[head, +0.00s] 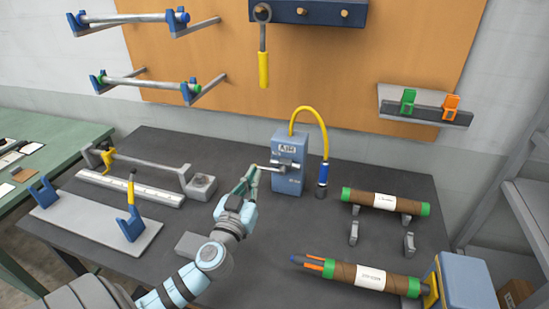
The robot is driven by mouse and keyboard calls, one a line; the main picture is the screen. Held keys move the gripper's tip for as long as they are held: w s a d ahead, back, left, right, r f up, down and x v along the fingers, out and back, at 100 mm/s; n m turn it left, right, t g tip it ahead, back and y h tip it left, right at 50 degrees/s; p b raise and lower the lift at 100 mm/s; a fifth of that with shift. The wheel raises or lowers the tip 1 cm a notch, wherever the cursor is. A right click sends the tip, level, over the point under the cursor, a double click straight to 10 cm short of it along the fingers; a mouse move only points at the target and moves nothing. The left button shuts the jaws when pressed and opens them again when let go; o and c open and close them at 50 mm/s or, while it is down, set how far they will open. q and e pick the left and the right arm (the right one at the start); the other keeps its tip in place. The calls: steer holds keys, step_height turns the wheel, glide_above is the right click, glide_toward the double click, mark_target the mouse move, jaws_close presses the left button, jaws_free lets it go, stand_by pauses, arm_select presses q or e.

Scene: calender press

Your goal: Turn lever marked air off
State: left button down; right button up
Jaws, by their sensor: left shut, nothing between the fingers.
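The blue air box (288,177) stands at the back middle of the dark table, with a white label that seems to read "AIR" on its upper front. A light metal lever (269,168) sticks out to the left from the box's front, roughly level. My left gripper (252,177) is shut and empty, with its fingertips at or very near the lever's outer end. I cannot tell whether they touch. My right gripper is not in view.
A yellow hose (312,112) arches from the box to a blue fitting (323,174) on its right. Two brown rolls with green ends, an upper one (384,201) and a lower one (372,278), lie at right. A grey plate with blue brackets (95,226) lies at left.

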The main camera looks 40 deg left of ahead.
arm_select(q)
steer(key=s, duration=0.2)
step_height(320, 180, up, 2)
steer(key=p, duration=0.3)
glide_above(268, 169)
steer(key=s, duration=0.2)
step_height(268, 169, down, 4)
steer(key=shift+a+b, duration=0.15)
steer(key=shift+b, duration=1.05)
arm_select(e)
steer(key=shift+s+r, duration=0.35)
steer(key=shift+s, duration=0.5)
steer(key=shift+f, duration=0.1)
